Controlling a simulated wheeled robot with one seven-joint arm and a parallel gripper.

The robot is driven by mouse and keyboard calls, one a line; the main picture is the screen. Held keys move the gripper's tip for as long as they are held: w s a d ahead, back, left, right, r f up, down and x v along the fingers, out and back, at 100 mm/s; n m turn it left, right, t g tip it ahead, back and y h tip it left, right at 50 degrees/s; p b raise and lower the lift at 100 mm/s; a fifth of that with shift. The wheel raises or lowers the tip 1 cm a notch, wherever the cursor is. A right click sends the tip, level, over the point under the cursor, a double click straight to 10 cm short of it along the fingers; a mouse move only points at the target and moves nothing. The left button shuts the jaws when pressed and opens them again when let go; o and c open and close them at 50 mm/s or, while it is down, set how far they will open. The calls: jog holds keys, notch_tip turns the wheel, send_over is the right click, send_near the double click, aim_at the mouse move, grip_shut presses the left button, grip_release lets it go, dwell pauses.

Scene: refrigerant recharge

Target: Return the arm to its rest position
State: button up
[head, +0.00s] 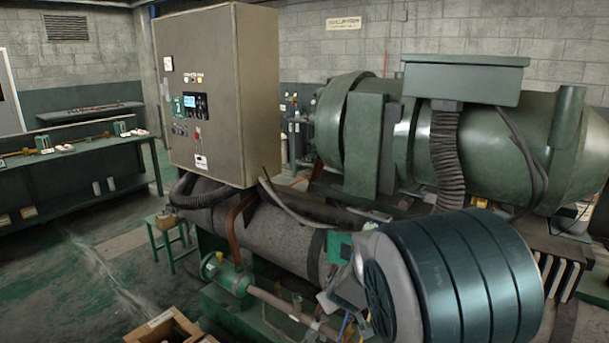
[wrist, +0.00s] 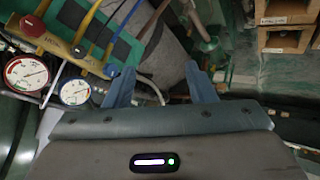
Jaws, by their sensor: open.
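My gripper (wrist: 161,85) shows in the wrist view with its two blue-grey fingers apart. Nothing is held between them. I cannot clearly pick out the gripper in the head view. In the wrist view, a gauge set with a red-marked dial (wrist: 25,77) and a second dial (wrist: 75,91) lies to the left of the fingers. The fingers look apart from the dials.
The grey control cabinet (head: 205,95) and green machine vessel (head: 470,150) fill the head view's middle and right. A workbench (head: 75,175) stands left, a small green stool (head: 175,250) nearer. Floor (head: 60,270) at left is clear.

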jog(key=s+d+r+m+g, duration=0.2)
jog(key=s, duration=0.8)
jog(key=s+d+r+m+g, duration=0.1)
jog(key=s+d+r+m, duration=0.1)
jog(key=s, duration=0.8)
jog(key=s+d+r+m+g, duration=0.2)
jog(key=s+r, duration=0.1)
jog(key=s, duration=0.7)
jog(key=shift+d+r+g, duration=0.25)
jog(key=shift+r+g, duration=0.05)
jog(key=shift+r, duration=0.05)
